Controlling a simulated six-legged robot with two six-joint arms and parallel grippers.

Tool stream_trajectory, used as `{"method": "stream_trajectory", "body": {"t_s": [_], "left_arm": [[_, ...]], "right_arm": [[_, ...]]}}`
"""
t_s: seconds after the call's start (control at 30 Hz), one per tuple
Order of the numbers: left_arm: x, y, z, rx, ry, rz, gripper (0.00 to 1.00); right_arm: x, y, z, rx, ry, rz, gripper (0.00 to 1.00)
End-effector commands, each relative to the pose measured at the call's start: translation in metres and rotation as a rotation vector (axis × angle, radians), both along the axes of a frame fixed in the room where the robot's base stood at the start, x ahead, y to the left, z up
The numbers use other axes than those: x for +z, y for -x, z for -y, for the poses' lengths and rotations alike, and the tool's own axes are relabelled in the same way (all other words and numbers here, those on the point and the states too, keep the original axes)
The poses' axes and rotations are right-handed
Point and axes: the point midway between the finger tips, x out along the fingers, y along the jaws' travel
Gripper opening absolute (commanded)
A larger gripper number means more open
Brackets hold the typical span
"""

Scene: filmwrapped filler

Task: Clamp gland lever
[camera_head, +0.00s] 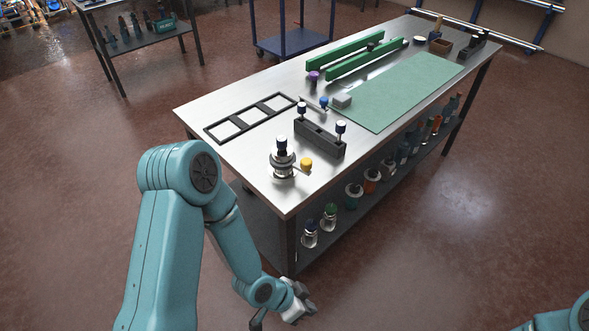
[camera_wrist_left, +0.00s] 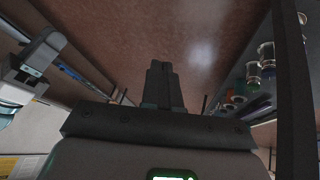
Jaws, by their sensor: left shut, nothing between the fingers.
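A round metal fitting (camera_head: 283,162) with a dark blue-topped post stands at the near end of the metal workbench. A short lever with a yellow knob (camera_head: 306,163) sticks out to its right; I cannot tell for certain that this is the gland lever. My left gripper (camera_head: 304,298) is low in front of the bench's near corner, well apart from the fitting. In the left wrist view its fingers (camera_wrist_left: 163,82) are together and empty, with floor beyond them.
The workbench (camera_head: 225,115) also carries a black frame (camera_head: 250,118), a dark block with two knobbed posts (camera_head: 319,136), a green mat (camera_head: 400,90) and green rails (camera_head: 345,52). Bottles stand on its lower shelf (camera_head: 345,212). A bench leg (camera_wrist_left: 290,90) is close on the right of the wrist view.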

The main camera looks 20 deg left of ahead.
Motion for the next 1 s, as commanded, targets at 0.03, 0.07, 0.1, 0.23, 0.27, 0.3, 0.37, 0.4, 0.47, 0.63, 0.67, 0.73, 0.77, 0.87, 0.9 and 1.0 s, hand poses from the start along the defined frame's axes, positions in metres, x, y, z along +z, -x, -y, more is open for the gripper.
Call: {"method": "stream_trajectory", "body": {"t_s": [0.03, 0.07, 0.1, 0.23, 0.27, 0.3, 0.37, 0.4, 0.47, 0.63, 0.67, 0.73, 0.77, 0.87, 0.9, 1.0], "left_arm": [[0.013, -0.028, -0.007, -0.106, -0.013, 0.166, 0.0], [0.024, -0.043, -0.012, -0.174, -0.028, 0.267, 0.0], [0.04, -0.061, -0.019, -0.262, -0.056, 0.4, 0.0], [0.098, -0.104, -0.053, -0.514, -0.211, 0.797, 0.0], [0.112, -0.11, -0.062, -0.563, -0.256, 0.872, 0.0], [0.129, -0.116, -0.075, -0.621, -0.322, 0.961, 0.0], [0.153, -0.121, -0.094, -0.694, -0.424, 1.074, 0.0], [0.168, -0.122, -0.107, -0.733, -0.489, 1.131, 0.0], [0.188, -0.122, -0.126, -0.767, -0.582, 1.193, 0.0], [0.23, -0.114, -0.169, -0.758, -0.781, 1.266, 0.0], [0.235, -0.112, -0.175, -0.747, -0.803, 1.271, 0.0], [0.243, -0.109, -0.184, -0.728, -0.843, 1.276, 0.0], [0.245, -0.108, -0.187, -0.721, -0.854, 1.277, 0.0], [0.245, -0.106, -0.193, -0.71, -0.87, 1.274, 0.0], [0.245, -0.106, -0.193, -0.709, -0.869, 1.272, 0.0], [0.246, -0.106, -0.193, -0.709, -0.867, 1.271, 0.0]], "right_arm": [[-0.011, 0.0, 0.0, 0.0, 0.0, 0.0, 0.43], [-0.015, 0.0, 0.0, 0.0, 0.0, -0.001, 0.43], [-0.021, 0.0, 0.0, 0.0, 0.0, -0.001, 0.43], [-0.043, 0.0, 0.0, 0.0, 0.0, -0.001, 0.43], [-0.048, 0.0, 0.0, 0.0, 0.0, -0.001, 0.43], [-0.055, 0.0, 0.0, 0.0, 0.0, -0.001, 0.43], [-0.064, 0.0, 0.0, 0.0, 0.0, -0.001, 0.43], [-0.071, 0.0, 0.0, 0.0, 0.0, -0.001, 0.43], [-0.079, 0.0, 0.0, 0.0, 0.0, -0.001, 0.43], [-0.098, 0.0, 0.0, 0.0, 0.0, -0.001, 0.43], [-0.1, 0.0, 0.0, 0.0, 0.0, -0.001, 0.43], [-0.105, 0.0, 0.0, 0.0, 0.0, 0.0, 0.43], [-0.106, 0.0, 0.0, 0.0, 0.0, 0.0, 0.43], [-0.109, 0.0, 0.0, 0.0, 0.0, 0.0, 0.43], [-0.108, 0.0, 0.0, 0.0, 0.0, 0.0, 0.43], [-0.107, 0.0, 0.0, 0.0, 0.0, 0.0, 0.43]]}}
